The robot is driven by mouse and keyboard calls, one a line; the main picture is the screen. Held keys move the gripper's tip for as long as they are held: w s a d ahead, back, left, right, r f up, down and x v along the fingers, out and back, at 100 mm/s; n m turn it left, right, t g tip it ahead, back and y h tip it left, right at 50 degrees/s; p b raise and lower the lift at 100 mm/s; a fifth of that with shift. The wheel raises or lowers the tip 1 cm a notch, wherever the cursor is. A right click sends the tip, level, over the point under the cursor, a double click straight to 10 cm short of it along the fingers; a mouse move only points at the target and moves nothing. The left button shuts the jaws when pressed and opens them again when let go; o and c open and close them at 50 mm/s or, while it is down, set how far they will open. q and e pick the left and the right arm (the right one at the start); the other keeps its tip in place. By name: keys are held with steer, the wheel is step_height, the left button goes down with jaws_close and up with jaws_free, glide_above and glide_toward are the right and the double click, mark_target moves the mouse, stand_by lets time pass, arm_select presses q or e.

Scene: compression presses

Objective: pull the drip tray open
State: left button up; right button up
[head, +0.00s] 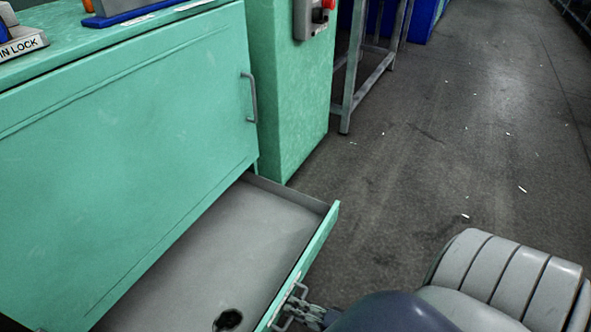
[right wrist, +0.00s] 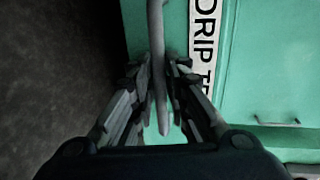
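The drip tray (head: 235,225) is a shallow grey drawer with a green front panel, standing well out from under the green cabinet. Its inside is bare apart from a dark round hole (head: 228,320) near the front. A grey bar handle (right wrist: 156,30) is on the front, beside a white label (right wrist: 203,45) reading "DRIP T…". My right gripper (head: 312,316) is at this handle, partly hidden by my arm in the head view. In the right wrist view, its fingers (right wrist: 159,70) are closed in on both sides of the bar. My left gripper is not in view.
The green cabinet (head: 130,150) has a door with a vertical handle (head: 250,98). A green pillar (head: 290,90) with a red button (head: 328,4) stands behind the tray. A grey metal stand (head: 362,85) is farther back. The dark floor (head: 450,130) at right is open, with small white scraps.

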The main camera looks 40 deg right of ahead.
steer(key=shift+o, duration=0.4)
steer(key=v, duration=1.2)
